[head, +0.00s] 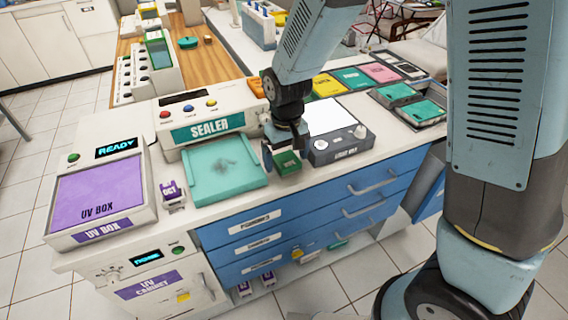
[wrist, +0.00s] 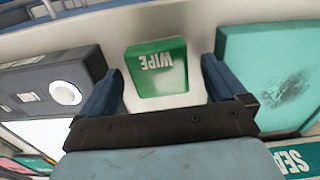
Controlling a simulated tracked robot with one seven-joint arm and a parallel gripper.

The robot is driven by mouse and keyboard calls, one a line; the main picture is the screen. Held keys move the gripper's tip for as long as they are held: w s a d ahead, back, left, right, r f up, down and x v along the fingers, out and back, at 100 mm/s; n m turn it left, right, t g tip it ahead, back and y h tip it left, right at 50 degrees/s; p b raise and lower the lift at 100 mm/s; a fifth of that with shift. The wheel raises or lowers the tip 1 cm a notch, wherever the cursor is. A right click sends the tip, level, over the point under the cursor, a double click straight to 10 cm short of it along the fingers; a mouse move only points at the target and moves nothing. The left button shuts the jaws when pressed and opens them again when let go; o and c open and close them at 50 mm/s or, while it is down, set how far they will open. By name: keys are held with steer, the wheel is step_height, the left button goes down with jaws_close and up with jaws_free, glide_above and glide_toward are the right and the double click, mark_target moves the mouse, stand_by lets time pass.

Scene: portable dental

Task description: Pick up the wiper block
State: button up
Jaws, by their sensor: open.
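The wiper block is a green block with a white "WIPE" label. In the wrist view the wiper block (wrist: 157,70) lies on the white counter, between and just beyond my two fingertips. In the head view the wiper block (head: 287,161) shows partly, beside my gripper (head: 281,158), near the counter's front edge. My gripper is open and points down at the counter. In the wrist view its blue fingers (wrist: 160,82) stand apart on either side of the block.
The teal sealer tray (head: 222,180), with a dark smudge, is left of the block. The light box (head: 335,140) is close on its right. The sealer (head: 212,122) stands behind. A purple UV box (head: 100,195) is farther left. Blue drawers (head: 300,215) lie below the front edge.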

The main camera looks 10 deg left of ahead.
mark_target(286, 159)
steer(key=shift+c, duration=0.3)
steer(key=c, duration=1.1)
steer(key=shift+r, duration=0.15)
steer(key=shift+r, duration=0.25)
step_height(286, 159, up, 3)
steer(key=shift+f, duration=0.2)
steer(key=s+d+r, duration=0.6)
steer(key=s+r, duration=0.3)
steer(key=s, duration=0.3)
steer(key=shift+s+r, duration=0.3)
steer(key=shift+s, duration=0.05)
